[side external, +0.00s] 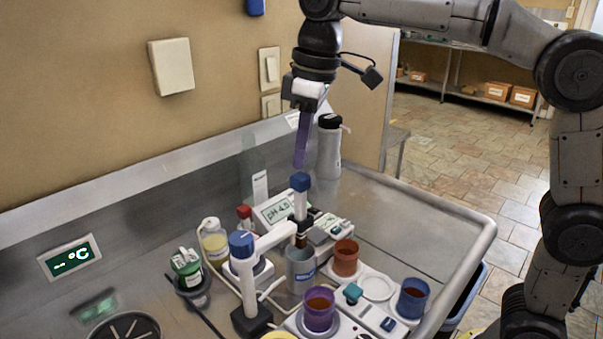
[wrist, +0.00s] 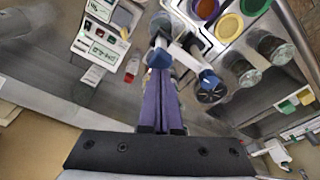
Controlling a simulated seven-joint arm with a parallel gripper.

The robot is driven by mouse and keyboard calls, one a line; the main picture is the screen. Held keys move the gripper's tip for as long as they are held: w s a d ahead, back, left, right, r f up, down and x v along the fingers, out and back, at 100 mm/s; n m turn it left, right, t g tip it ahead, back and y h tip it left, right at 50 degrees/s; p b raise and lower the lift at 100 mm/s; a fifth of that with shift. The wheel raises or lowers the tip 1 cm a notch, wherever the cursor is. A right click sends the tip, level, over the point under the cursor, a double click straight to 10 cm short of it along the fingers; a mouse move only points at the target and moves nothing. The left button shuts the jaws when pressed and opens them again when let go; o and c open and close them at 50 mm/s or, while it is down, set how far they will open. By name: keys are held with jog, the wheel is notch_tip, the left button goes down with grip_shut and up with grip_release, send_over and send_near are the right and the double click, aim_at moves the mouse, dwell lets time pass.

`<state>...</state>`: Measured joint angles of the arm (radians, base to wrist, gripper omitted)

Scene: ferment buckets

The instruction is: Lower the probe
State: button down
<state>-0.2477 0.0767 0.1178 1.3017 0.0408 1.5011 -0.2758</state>
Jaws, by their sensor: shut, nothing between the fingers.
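The probe (side external: 301,205) is a dark upright rod with a blue cap, held in the white arm of a stand (side external: 245,275) with a blue-topped post and black base. Its lower end is just above or at the mouth of a grey cup (side external: 301,280) with a blue label; I cannot tell which. My gripper (side external: 299,165) points down with its purple fingers shut and empty, just above the probe's blue cap. A small gap seems to show between them. In the wrist view the shut fingertips (wrist: 159,74) lie by the blue cap (wrist: 159,56).
A pH meter (side external: 283,208) stands behind the probe. Orange (side external: 346,258), purple (side external: 319,309) and blue (side external: 412,298) cups stand to the right and front. A grey bottle (side external: 329,150) stands at the back.

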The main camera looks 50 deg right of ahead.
aim_at(301, 175)
jog(key=shift+f, duration=0.55)
dwell(0.4)
jog(key=shift+f, duration=2.85)
jog(key=shift+r, duration=2.5)
